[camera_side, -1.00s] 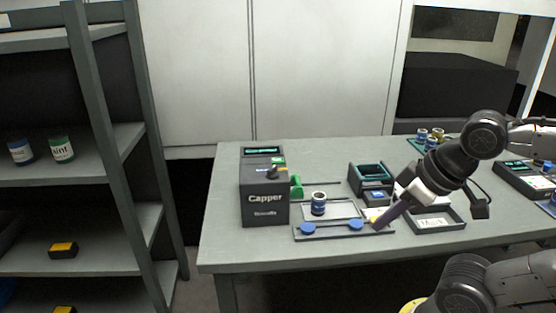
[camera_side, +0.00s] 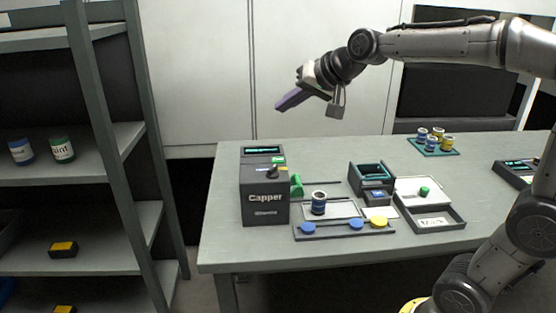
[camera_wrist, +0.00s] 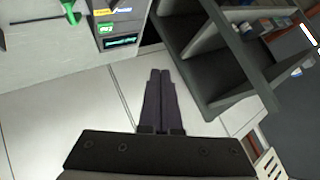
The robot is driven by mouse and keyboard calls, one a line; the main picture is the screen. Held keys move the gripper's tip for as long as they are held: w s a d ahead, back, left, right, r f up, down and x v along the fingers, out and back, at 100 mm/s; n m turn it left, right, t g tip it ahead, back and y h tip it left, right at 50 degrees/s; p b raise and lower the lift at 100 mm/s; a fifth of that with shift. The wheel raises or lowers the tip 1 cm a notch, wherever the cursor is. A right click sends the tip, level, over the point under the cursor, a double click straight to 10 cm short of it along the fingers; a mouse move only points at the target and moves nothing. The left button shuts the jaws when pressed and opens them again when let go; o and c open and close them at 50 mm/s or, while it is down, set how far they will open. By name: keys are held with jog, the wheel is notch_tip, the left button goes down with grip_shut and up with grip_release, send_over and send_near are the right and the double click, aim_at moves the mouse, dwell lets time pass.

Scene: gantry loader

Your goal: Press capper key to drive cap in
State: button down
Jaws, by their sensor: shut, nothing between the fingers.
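The dark capper (camera_side: 264,207) stands at the left end of the table. Its top carries a green key (camera_side: 278,160), a black knob and a lit display (camera_side: 263,150). In the wrist view the capper (camera_wrist: 118,22) is at the top, with the green key (camera_wrist: 105,29) beside the display. A blue-banded can (camera_side: 318,203) stands upright on a pale plate to the right of the capper; whether a cap sits in it is too small to tell. My gripper (camera_side: 279,107) is shut and empty, raised well above the capper and apart from it. Its closed fingers (camera_wrist: 160,73) also show in the wrist view.
A rack (camera_side: 336,233) before the can holds two blue caps and one yellow cap. A green clamp (camera_side: 296,186) sits beside the capper. An open case (camera_side: 455,215) with a green cap and a dark bin stand right. Shelving (camera_side: 110,160) is at left.

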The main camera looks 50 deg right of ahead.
jog(key=w+d+f+m, duration=0.2)
jog(key=w+d+f, duration=0.2)
jog(key=w+d, duration=0.3)
jog(key=g+h, duration=0.1)
send_over(280, 161)
notch_tip(280, 161, down, 4)
jog(key=shift+d+f+m, duration=0.1)
jog(key=shift+f+m, duration=0.1)
jog(key=shift+m, duration=0.1)
jog(key=shift+f, duration=0.1)
jog(key=shift+f, duration=4.25)
jog(key=shift+f, duration=0.15)
jog(key=shift+f, duration=0.3)
